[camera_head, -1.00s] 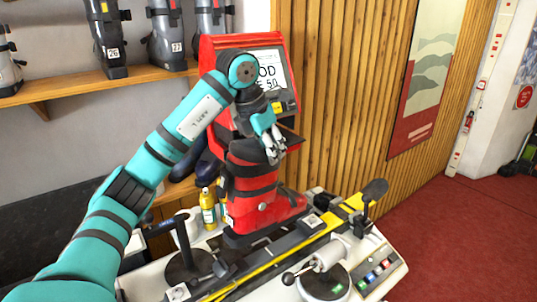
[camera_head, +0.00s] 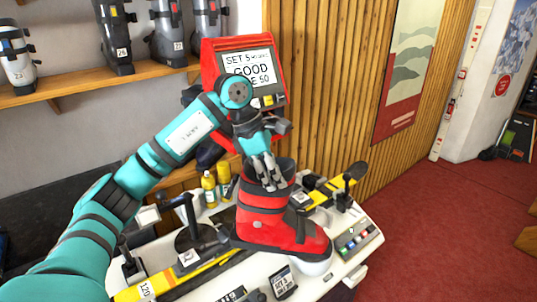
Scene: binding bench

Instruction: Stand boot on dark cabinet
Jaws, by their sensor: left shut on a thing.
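The red boot (camera_head: 262,222) with dark straps is upright over the white binding bench (camera_head: 345,262), toe pointing right. My left gripper (camera_head: 268,186) is shut on the top of the boot's shaft from above. The boot covers the middle of the yellow ski (camera_head: 205,272). Its sole looks raised in front of the ski, though any contact with the bench is hard to tell. A dark surface (camera_head: 45,185) lies at the left; I cannot tell whether it is the dark cabinet. My right gripper is out of view.
A red machine with a screen (camera_head: 248,70) stands behind the bench. Yellow bottles (camera_head: 208,188) and a dark clamp post (camera_head: 195,235) are near the boot. Grey boots (camera_head: 115,35) line a wooden shelf (camera_head: 75,88). Red carpet (camera_head: 450,215) is open at right.

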